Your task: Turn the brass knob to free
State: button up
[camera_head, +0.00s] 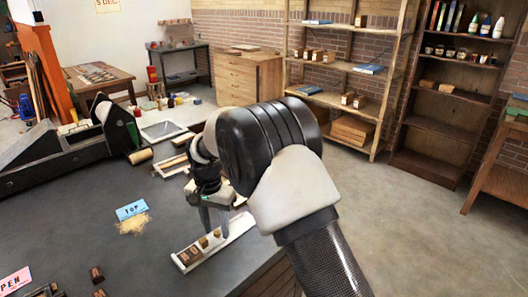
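A pale strip (238,229) lies near the right edge of the dark worktop. Small brownish-gold pieces stand on it: one (203,243) near the middle and another (217,233) just behind it. A darker brown block (190,256) sits at its front left end. I cannot tell which piece is the brass knob, or which way a knob is turned. My gripper (215,226) points down over the strip, close to the gold pieces. Its fingers look apart; contact with a piece is not clear. My arm hides part of the strip's far end.
A black hand press (70,150) stands at the left back of the worktop (110,255). A blue "TOP" card (131,210) and a pink "OPEN" card (15,281) lie on it, with small dark blocks (97,275) at the front. Shelves (350,70) stand behind across open floor.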

aim_at(218, 230)
jog(key=m, duration=1)
jog(key=shift+m, duration=0.3)
notch_tip(218, 230, up, 18)
jog(key=s+d+r+n+t+y+p, duration=0.1)
jog(key=s+d+r+n+p, duration=0.2)
jog(key=d+r, duration=0.7)
jog(key=shift+s+d+r+n, duration=0.25)
jog(key=shift+d+r+n, duration=0.2)
jog(key=shift+d, duration=2)
